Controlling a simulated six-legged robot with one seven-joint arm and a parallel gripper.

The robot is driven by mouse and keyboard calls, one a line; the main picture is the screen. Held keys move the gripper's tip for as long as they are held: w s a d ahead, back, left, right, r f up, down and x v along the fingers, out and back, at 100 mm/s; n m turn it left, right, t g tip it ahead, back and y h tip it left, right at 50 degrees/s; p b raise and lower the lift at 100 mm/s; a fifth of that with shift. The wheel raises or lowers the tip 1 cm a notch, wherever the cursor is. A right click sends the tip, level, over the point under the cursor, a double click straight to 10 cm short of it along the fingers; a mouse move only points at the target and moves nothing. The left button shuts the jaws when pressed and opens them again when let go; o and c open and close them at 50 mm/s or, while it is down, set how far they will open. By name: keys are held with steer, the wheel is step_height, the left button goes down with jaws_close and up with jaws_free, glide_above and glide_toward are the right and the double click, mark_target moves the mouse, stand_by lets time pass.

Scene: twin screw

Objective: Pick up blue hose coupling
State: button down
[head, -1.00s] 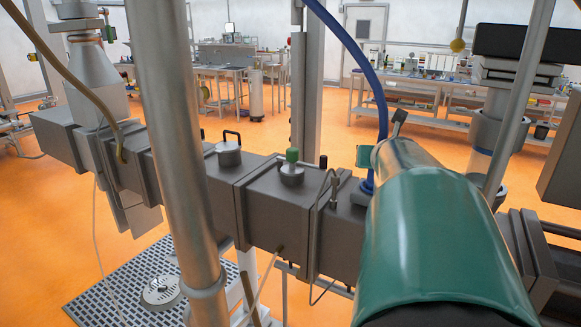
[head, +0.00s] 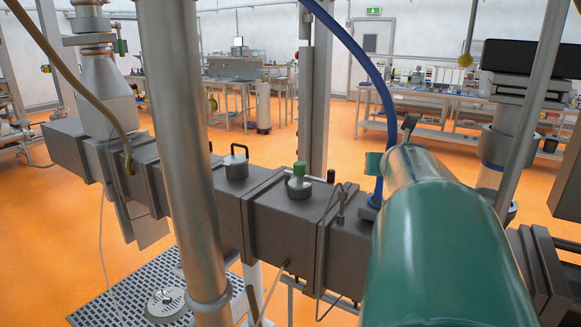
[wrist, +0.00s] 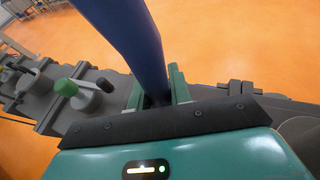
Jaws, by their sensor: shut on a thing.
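The blue hose (head: 383,95) curves down to its blue coupling (head: 374,199) on top of the grey beam (head: 345,240), right of centre in the head view. My gripper (head: 376,165) is at the hose's lower end just above the beam, with my green wrist covering part of this area. In the wrist view the blue hose (wrist: 128,40) runs down between the two green fingers of my gripper (wrist: 158,86). The fingers are shut on the coupling at the dark lower end. Whether the coupling is clear of the beam cannot be told.
The beam carries a green-topped valve (head: 299,182) and a handled cap (head: 236,164) left of my gripper. A thick grey post (head: 178,130) stands in front of the beam. A thin slanted pole (head: 537,95) stands at right. Workbenches stand far behind.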

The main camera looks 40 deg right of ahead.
step_height(320, 180, up, 32)
steer(key=shift+r, duration=0.15)
stand_by(1.4)
